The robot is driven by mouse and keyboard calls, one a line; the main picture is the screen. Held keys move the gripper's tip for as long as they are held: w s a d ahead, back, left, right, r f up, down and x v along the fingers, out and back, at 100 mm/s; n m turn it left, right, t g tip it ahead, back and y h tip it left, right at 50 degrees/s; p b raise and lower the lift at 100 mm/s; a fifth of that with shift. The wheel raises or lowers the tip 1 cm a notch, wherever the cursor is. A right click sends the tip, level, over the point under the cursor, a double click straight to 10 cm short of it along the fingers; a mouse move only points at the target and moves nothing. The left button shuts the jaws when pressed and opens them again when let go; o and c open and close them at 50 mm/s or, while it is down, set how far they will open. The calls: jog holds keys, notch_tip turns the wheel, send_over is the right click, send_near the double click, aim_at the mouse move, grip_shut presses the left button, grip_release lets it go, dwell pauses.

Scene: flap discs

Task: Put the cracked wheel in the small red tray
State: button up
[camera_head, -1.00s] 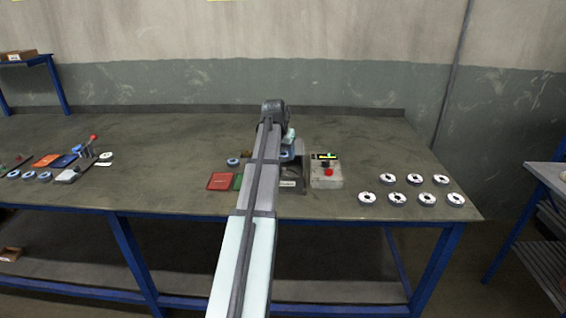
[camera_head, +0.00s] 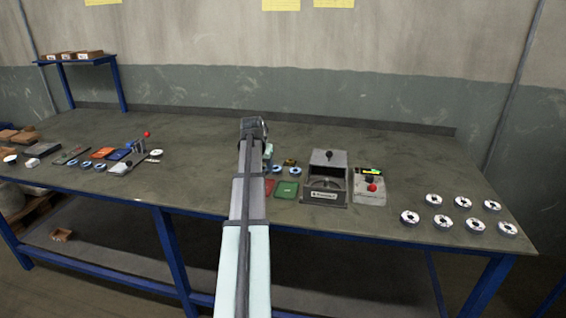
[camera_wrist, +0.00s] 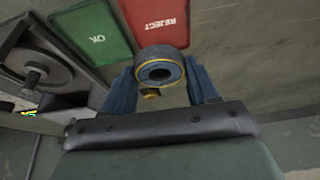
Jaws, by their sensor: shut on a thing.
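In the wrist view, my gripper (camera_wrist: 160,72) is shut on a dark grey wheel (camera_wrist: 160,55) with a blue and yellow rim and a hole in its middle. No crack can be made out on it. The small red tray (camera_wrist: 152,22), marked REJECT, lies just past the wheel, which overlaps its near edge in this view; the height between them is unclear. In the head view my arm hides most of the red tray (camera_head: 270,186), and the held wheel cannot be made out.
A green tray (camera_wrist: 92,38) marked OK lies beside the red one. A grey machine (camera_head: 326,180) and a box with a red button (camera_head: 370,186) stand right of the trays. Two wheels (camera_head: 286,170) lie behind the green tray. Several white-faced discs (camera_head: 442,221) lie far right.

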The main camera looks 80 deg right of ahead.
jog(key=shift+w+a+f, duration=0.1)
jog(key=shift+w+f, duration=0.1)
jog(key=shift+w, duration=0.25)
jog(key=shift+w+a+f, duration=0.1)
jog(key=shift+w+f, duration=0.1)
jog(key=shift+w, duration=0.2)
jog(key=shift+f, duration=0.25)
jog(key=shift+s+d+r+m+g, duration=0.1)
jog(key=shift+s+d+m+g, duration=0.1)
jog(key=shift+m, duration=0.35)
jog(key=shift+s+d+m+g, duration=0.1)
jog(key=shift+s+m+g, duration=0.1)
jog(key=shift+m, duration=0.85)
jog(key=shift+f, duration=2.3)
jog(key=shift+f, duration=0.6)
jog(key=o, duration=1.2)
jog(key=shift+r, duration=3.5)
